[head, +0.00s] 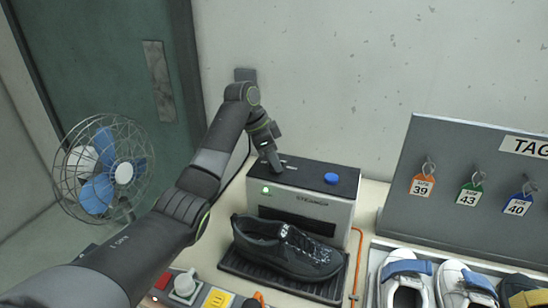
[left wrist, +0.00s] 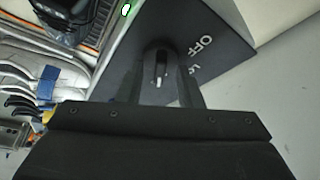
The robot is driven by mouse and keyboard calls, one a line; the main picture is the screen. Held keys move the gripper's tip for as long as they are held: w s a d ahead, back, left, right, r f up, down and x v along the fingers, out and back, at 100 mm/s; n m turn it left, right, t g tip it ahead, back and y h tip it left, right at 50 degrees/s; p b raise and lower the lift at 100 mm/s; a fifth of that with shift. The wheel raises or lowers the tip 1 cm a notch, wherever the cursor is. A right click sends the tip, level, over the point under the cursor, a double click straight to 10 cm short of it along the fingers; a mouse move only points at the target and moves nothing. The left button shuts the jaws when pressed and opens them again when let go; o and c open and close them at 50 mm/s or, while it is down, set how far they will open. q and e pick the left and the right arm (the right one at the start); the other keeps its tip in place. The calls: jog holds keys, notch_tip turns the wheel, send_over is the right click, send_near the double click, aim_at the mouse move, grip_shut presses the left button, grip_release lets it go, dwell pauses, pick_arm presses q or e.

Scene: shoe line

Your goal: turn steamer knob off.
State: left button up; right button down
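The steamer (head: 317,205) is a grey box with a black top, standing against the wall. A green light (head: 266,190) is lit on its front, and a blue button (head: 331,178) is on its top. My left gripper (head: 275,164) points down at the left part of the top. In the left wrist view, the dark round knob (left wrist: 158,67) has a pale pointer line running roughly up and down the picture. The printed OFF label (left wrist: 202,45) is to its upper right. The open fingers (left wrist: 158,88) stand either side of the knob; contact is unclear. My right gripper is out of view.
A black shoe (head: 285,249) sits on a dark tray in front of the steamer. A caged fan (head: 103,168) stands left. A tag board (head: 470,190) and a tray of shoes (head: 372,262) are right.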

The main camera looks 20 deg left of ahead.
pick_arm(q)
jog(key=shift+c, duration=0.2)
grip_shut()
